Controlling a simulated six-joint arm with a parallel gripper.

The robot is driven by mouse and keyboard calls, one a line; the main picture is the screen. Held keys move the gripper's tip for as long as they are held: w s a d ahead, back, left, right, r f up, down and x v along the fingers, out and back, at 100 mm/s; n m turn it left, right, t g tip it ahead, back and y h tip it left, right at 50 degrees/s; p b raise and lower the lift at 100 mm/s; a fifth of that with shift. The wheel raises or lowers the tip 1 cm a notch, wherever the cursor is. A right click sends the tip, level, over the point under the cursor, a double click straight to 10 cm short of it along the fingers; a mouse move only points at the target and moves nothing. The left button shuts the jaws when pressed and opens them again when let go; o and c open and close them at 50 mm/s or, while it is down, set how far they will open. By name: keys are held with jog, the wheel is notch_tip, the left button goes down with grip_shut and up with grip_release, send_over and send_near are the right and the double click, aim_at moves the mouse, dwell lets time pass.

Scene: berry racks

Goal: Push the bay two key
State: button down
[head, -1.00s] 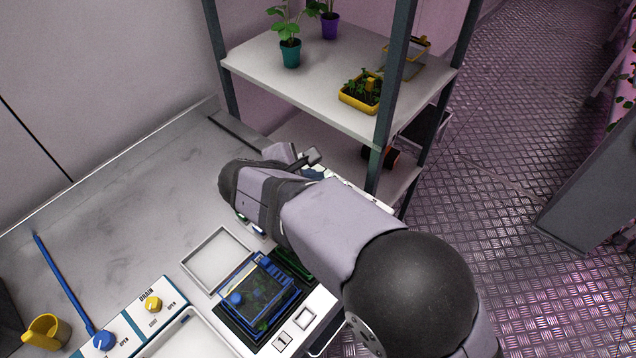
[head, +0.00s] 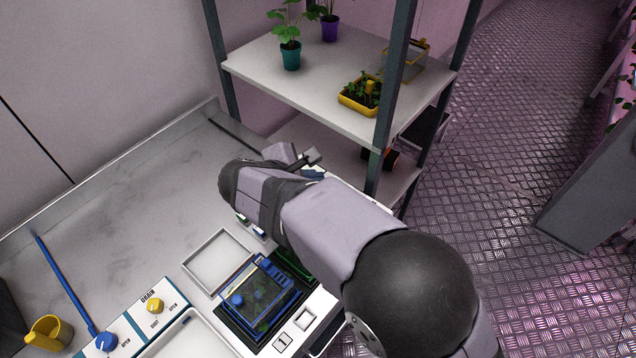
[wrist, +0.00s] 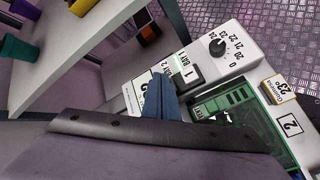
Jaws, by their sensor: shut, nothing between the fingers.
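In the wrist view, my gripper (wrist: 158,82) is shut, its blue-grey fingers pointing down at a white control panel. The fingers are over the "BAY 2" label area (wrist: 166,84), and the bay two key is hidden behind them. I cannot tell whether they touch it. The black-framed bay one key (wrist: 188,73), marked "1", sits just right of the fingertips under its "BAY 1" label. In the head view my arm covers most of the panel.
A black dial (wrist: 217,46) with numbers is beyond the bay one key. A green tray (wrist: 225,118) and a card marked "2" (wrist: 289,125) lie to the right. In the head view, a blue crate (head: 262,290) and an empty white tray (head: 218,262) are on the counter. A shelf post (head: 388,100) stands close behind my arm.

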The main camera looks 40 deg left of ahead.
jog(key=shift+r, duration=0.2)
notch_tip(320, 180, up, 6)
jog(key=p, duration=0.4)
jog(key=shift+f+p, duration=0.15)
jog(key=shift+p, duration=0.25)
jog(key=w+d+f+m+g+h, duration=0.1)
jog(key=w+d+m+g, duration=0.2)
jog(key=d, duration=0.6)
jog(key=w+d+f+m+h, duration=0.1)
jog(key=w+d+m+h, duration=0.2)
jog(key=d, duration=0.6)
jog(key=w+d+f+m+g, duration=0.2)
jog(key=d+m, duration=0.3)
jog(key=d, duration=0.3)
jog(key=s+d+f+m+g+y, duration=0.1)
jog(key=s+d+f+m+g, duration=0.1)
jog(key=s+d+m, duration=0.4)
jog(key=s+d+f+m+g+y, duration=0.1)
jog(key=s+d+m+g+y, duration=0.1)
jog(key=s+d+m, duration=0.4)
jog(key=d+m, duration=0.5)
jog(key=d, duration=0.5)
jog(key=shift+s+f, duration=0.35)
jog(key=shift+s, duration=0.05)
